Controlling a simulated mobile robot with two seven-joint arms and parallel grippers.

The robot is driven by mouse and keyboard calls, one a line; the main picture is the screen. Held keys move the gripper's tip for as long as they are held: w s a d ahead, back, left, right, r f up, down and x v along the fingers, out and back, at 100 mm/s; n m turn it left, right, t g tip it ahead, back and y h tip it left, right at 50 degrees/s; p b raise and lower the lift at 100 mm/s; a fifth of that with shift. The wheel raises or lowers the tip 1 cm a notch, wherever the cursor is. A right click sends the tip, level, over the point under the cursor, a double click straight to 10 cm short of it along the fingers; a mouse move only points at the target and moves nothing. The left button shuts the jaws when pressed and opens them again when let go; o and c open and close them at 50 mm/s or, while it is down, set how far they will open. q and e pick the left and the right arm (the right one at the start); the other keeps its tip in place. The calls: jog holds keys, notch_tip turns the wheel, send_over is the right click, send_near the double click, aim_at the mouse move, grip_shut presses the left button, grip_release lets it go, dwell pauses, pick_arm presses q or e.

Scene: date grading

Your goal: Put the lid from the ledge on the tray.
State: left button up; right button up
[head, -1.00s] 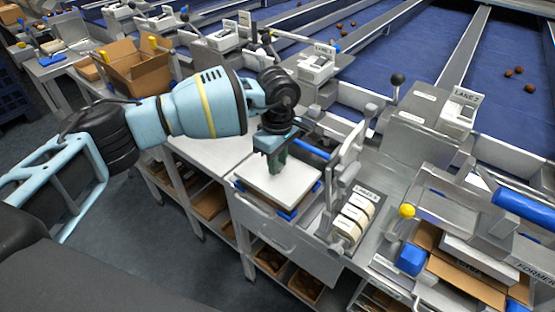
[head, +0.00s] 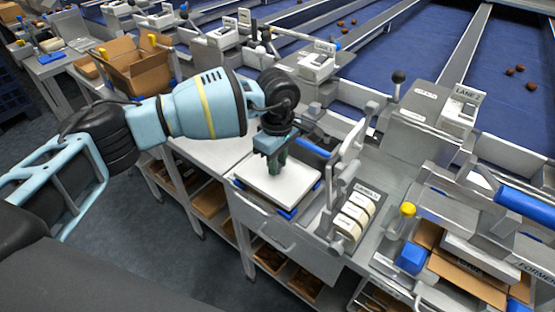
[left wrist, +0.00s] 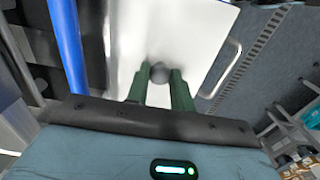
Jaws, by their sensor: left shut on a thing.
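The lid (head: 297,186) is a flat white plate with a dark round knob (left wrist: 158,73). In the head view it lies level over the tray, whose blue corners (head: 287,214) show at its edges. I cannot tell whether the lid touches the tray all round. My left gripper (head: 276,168) points down over the middle of the lid. In the left wrist view its two green fingers (left wrist: 159,84) are shut on the knob, one on each side. The lid hides most of the tray. My right gripper is in no view.
A blue bar (head: 313,148) and a grey lever frame (head: 345,165) stand close behind and right of the lid. White rollers (head: 354,217) are to the right. A drawer handle (head: 272,236) is below the front edge. Bare worktop (head: 215,152) lies to the left.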

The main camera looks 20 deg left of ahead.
pick_arm(q)
jog(key=shift+f, duration=0.2)
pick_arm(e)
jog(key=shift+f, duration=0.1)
pick_arm(q)
jog(key=o, duration=1.4)
jog(key=shift+o, duration=0.2)
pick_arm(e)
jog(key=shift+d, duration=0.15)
pick_arm(q)
jog(key=shift+r, duration=0.15)
jog(key=shift+r+p, duration=0.4)
jog(key=shift+r, duration=1.1)
jog(key=shift+r+p, duration=0.45)
jog(key=shift+r, duration=1.5)
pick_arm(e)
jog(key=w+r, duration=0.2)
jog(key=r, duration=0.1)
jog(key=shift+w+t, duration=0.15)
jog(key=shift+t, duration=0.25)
